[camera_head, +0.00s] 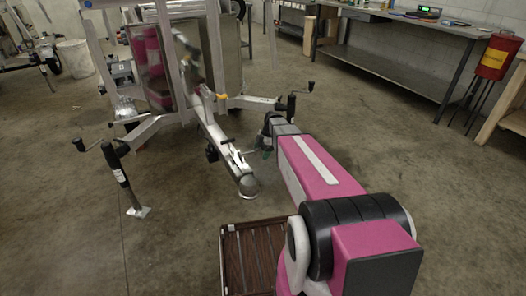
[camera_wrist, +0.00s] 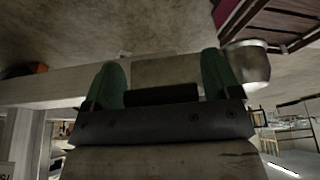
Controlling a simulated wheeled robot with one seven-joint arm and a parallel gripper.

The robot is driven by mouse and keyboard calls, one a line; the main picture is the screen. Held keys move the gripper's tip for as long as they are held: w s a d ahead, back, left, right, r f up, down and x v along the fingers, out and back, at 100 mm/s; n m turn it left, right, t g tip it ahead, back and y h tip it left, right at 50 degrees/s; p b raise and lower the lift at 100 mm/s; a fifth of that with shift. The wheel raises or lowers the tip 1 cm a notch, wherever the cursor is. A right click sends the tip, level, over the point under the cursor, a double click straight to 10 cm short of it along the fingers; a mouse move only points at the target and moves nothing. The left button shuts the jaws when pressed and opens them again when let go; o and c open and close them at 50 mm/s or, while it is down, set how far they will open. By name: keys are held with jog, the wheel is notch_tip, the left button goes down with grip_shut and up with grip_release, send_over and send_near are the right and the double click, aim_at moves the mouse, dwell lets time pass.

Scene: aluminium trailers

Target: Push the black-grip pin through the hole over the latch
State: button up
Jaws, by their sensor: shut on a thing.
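My gripper (camera_wrist: 162,66) has two green fingers, shut on the pin by its black grip (camera_wrist: 160,94), which spans the space between them. The pin's shaft is hidden. In the head view my gripper (camera_head: 266,148) is small, just right of the trailer's coupling head (camera_head: 247,183) and its latch (camera_head: 236,157). In the wrist view the rounded metal coupling end (camera_wrist: 248,64) lies beyond the right finger, and a grey metal part shows between the fingers. I cannot make out the hole, or whether the pin touches the coupling.
The trailer drawbar (camera_head: 212,127) runs back to the frame. A jack leg (camera_head: 124,180) stands at left. A brown slatted crate (camera_head: 232,255) is on the floor in front. A workbench (camera_head: 400,70) and red bin (camera_head: 497,57) stand at right; open floor lies between.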

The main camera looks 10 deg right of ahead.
jog(key=s+a, duration=0.2)
jog(key=a, duration=0.5)
dwell(2.7)
jog(key=o, duration=0.8)
jog(key=shift+s, duration=0.15)
jog(key=v, duration=1.1)
jog(key=s+d+f+m+h, duration=0.1)
jog(key=s+m, duration=0.5)
jog(key=m, duration=0.1)
jog(key=s+d+f+m+h, duration=0.1)
jog(key=s+d+m, duration=0.1)
jog(key=s+m, duration=0.5)
jog(key=s+d+f+m+t+h, duration=0.1)
jog(key=s+f+m, duration=0.1)
jog(key=s+m, duration=0.4)
jog(key=shift+s+d+f+m+h, duration=0.1)
jog(key=shift+s+d+m+h, duration=0.25)
jog(key=shift+m, duration=0.45)
